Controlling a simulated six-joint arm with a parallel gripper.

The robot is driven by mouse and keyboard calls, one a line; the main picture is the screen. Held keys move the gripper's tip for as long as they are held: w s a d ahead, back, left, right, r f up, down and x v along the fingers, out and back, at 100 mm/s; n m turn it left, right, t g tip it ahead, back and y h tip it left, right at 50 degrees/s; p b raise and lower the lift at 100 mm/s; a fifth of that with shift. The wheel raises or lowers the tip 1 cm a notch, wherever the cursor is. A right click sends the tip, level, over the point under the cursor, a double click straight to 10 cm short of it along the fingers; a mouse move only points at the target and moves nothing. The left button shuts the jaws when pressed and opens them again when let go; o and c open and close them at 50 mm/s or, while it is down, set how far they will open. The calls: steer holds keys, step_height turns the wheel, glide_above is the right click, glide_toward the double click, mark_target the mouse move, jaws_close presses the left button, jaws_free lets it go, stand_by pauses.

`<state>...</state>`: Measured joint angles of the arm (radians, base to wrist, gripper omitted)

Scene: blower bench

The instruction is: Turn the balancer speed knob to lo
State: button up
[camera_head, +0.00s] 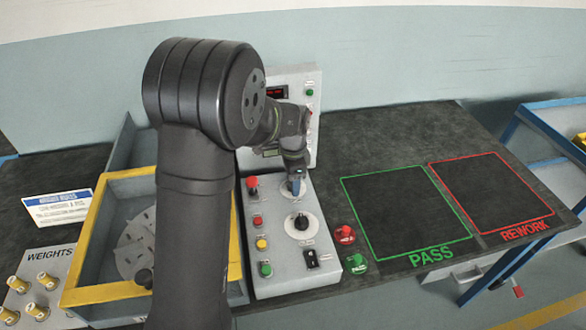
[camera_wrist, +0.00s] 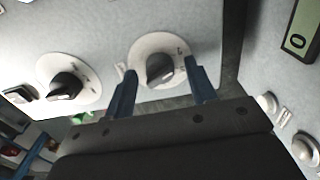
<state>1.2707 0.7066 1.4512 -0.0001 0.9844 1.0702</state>
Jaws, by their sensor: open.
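The sloped control panel (camera_head: 275,279) carries two black knobs on round white dials. The nearer knob (camera_head: 301,222) is uncovered in the head view; it also shows at left in the wrist view (camera_wrist: 65,87). The farther knob (camera_wrist: 160,68) is mostly hidden behind my gripper in the head view. My gripper (camera_head: 295,188) points down over that farther dial. In the wrist view its open blue fingers (camera_wrist: 160,68) stand on either side of the farther knob, with gaps visible. The dial lettering is too small to read, so I cannot tell which knob is balancer speed.
A rocker switch (camera_head: 311,257) sits in front of the knobs. A red emergency button (camera_head: 252,183) and several small buttons line the panel's left side. An upright display panel (camera_head: 300,77) stands behind. A yellow-rimmed bin (camera_head: 110,292) is left; green PASS (camera_head: 410,215) and red REWORK areas are empty.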

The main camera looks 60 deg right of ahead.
step_height(320, 180, up, 17)
steer(key=shift+r, duration=0.15)
stand_by(0.8)
step_height(320, 180, down, 18)
steer(key=shift+r, duration=0.25)
stand_by(0.5)
